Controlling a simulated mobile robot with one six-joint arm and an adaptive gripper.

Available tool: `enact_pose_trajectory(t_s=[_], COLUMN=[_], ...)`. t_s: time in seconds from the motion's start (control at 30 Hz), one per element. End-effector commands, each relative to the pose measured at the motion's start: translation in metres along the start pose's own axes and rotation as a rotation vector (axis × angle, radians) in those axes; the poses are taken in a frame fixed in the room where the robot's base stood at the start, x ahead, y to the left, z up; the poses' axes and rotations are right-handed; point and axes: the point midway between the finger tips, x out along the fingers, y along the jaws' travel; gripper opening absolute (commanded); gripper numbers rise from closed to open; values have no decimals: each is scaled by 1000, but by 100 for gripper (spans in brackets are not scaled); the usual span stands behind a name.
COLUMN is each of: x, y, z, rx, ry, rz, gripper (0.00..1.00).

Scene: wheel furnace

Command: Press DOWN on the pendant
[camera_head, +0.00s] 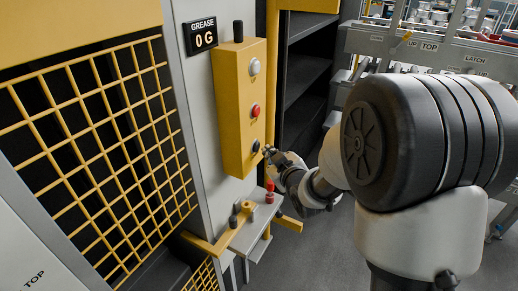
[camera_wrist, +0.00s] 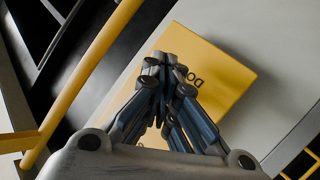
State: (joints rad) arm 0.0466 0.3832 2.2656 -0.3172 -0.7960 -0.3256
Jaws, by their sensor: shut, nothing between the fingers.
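The pendant is a tall yellow box (camera_head: 237,110) on a grey panel, with a pale button (camera_head: 254,66) at the top, a red button (camera_head: 255,110) in the middle and a dark button (camera_head: 256,146) low down. My gripper (camera_head: 268,151) is shut and empty, its tips at the dark button's height. Whether they touch it I cannot tell. In the wrist view my gripper (camera_wrist: 172,62) points at the yellow pendant face (camera_wrist: 225,75). Upside-down letters reading "DO" show beside the fingers there; the fingers hide the rest and the button.
A grease display (camera_head: 201,35) reading 0 G is above left of the pendant. A small shelf (camera_head: 252,230) with a red-topped fitting (camera_head: 270,190) and dark knobs sits below. A yellow mesh guard (camera_head: 95,150) fills the left. Grey floor is open at lower right.

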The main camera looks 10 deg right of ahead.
Motion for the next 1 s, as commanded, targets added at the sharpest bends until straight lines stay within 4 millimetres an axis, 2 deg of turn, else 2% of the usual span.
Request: enact_pose_trajectory(t_s=[1.0], x=[8], y=[-6], z=[-6], rx=[0], ry=[1], rz=[0], gripper=[0])
